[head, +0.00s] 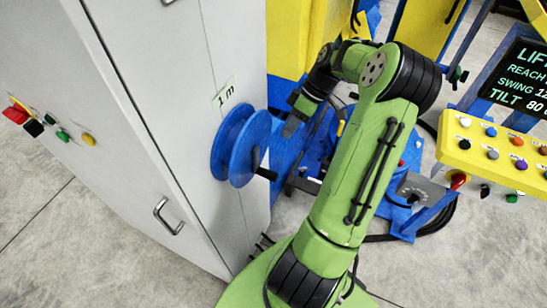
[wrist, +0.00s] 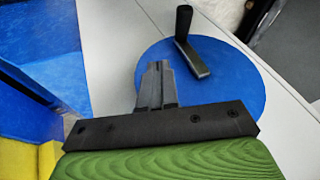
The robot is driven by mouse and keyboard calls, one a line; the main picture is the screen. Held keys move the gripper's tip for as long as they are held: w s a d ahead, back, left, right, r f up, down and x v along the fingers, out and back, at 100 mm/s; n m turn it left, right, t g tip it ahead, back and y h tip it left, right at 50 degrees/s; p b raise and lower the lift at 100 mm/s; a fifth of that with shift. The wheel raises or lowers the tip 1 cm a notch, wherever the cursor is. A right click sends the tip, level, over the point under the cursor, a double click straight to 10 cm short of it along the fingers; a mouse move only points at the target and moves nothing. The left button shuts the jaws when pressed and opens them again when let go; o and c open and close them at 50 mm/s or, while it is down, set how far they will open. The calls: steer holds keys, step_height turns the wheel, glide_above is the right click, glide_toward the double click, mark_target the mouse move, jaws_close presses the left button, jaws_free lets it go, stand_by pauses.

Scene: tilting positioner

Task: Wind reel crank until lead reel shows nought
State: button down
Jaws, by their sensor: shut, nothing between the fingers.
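The blue lead reel (head: 243,140) is mounted on the side of a grey cabinet, with a label (head: 226,93) above it reading "1 m". Its black crank (head: 257,158) has a handle (head: 267,174) that sticks out at the lower right. In the wrist view the reel (wrist: 235,95) fills the middle, with the crank handle (wrist: 184,20) standing up from the crank arm (wrist: 196,60). My gripper (head: 290,128) is at the reel's upper right, apart from the handle. Its fingers (wrist: 156,72) are shut and empty, in front of the reel's face in the wrist view.
The grey cabinet (head: 165,60) has a door handle (head: 168,216) and several coloured buttons at the left. Blue and yellow machinery (head: 300,40) stands behind my gripper. A yellow button panel (head: 495,150) and a dark display (head: 518,80) are at the right, with cables on the floor.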

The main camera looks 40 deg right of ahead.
steer(key=a+f, duration=0.6)
steer(key=f, duration=0.1)
steer(key=shift+s+a+f+b, duration=0.15)
steer(key=shift+a+f+b, duration=0.05)
steer(key=shift+b, duration=0.15)
steer(key=shift+s+a+f+y+p, duration=0.1)
steer(key=shift+a+y+p, duration=0.2)
steer(key=shift+y+p, duration=0.45)
